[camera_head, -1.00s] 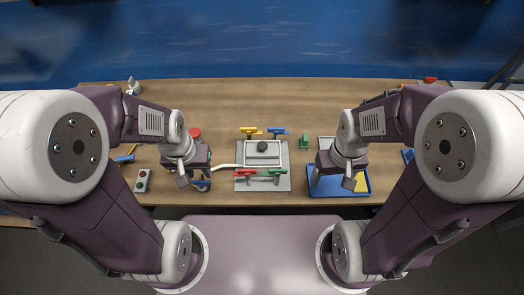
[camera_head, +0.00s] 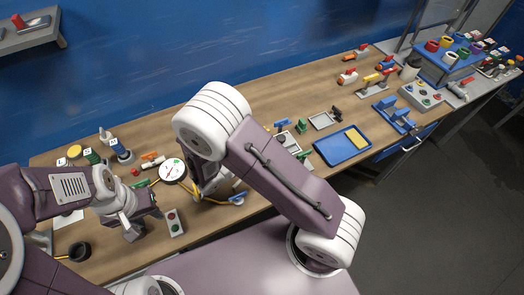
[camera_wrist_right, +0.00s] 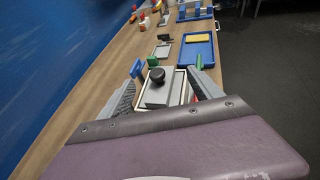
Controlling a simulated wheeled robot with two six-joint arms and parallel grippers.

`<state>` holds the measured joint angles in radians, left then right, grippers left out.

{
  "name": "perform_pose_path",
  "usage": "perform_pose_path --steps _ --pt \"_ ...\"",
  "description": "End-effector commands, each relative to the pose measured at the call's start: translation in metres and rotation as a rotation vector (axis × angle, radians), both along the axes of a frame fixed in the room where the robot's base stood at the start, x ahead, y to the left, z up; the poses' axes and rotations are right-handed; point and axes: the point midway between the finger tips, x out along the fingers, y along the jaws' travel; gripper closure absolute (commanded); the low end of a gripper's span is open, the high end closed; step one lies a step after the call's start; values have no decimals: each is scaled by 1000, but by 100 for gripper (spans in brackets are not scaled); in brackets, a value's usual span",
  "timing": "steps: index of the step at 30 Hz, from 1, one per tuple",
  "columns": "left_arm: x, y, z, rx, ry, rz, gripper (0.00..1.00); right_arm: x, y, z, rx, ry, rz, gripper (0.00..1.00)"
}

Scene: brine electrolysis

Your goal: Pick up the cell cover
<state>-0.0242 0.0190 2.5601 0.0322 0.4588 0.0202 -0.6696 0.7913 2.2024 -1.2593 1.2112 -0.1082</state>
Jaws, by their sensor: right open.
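The cell cover, a grey plate with a black knob (camera_wrist_right: 157,75), lies on a white-rimmed cell (camera_wrist_right: 180,88) in the right wrist view. My right gripper (camera_wrist_right: 160,82) is open and empty, its two fingers on either side of the cover in that picture; I cannot tell the remaining gap. In the head view my right forearm hides most of the cell (camera_head: 283,126), and my right gripper is largely hidden behind the arm. My left gripper (camera_head: 145,223) is at the lower left, away from the cover, with its fingers apart and nothing seen between them.
Blue and green valve handles (camera_wrist_right: 136,68) stand close around the cell. A blue tray (camera_head: 326,152) with a yellow block lies to the right, and a small grey tray (camera_head: 322,121) behind. A round gauge (camera_head: 172,170), bottles and a button box (camera_head: 175,222) stand left.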

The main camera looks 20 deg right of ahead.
Motion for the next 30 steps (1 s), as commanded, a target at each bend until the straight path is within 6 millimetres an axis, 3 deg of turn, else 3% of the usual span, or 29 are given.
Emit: perform_pose_path --steps 4,8,15,21,30 --pt "0 0 1 0 0 0 64 -6 17 -11 -29 37 69 26" --pt "0 0 1 0 0 -1 64 -5 20 -11 -28 36 77 26" --pt "0 0 9 0 0 0 64 8 -9 -22 -27 38 71 26" --pt "0 0 11 0 0 0 64 12 -16 -27 -27 36 72 26" --pt "0 0 24 0 0 0 64 30 -52 -50 -25 36 70 26"
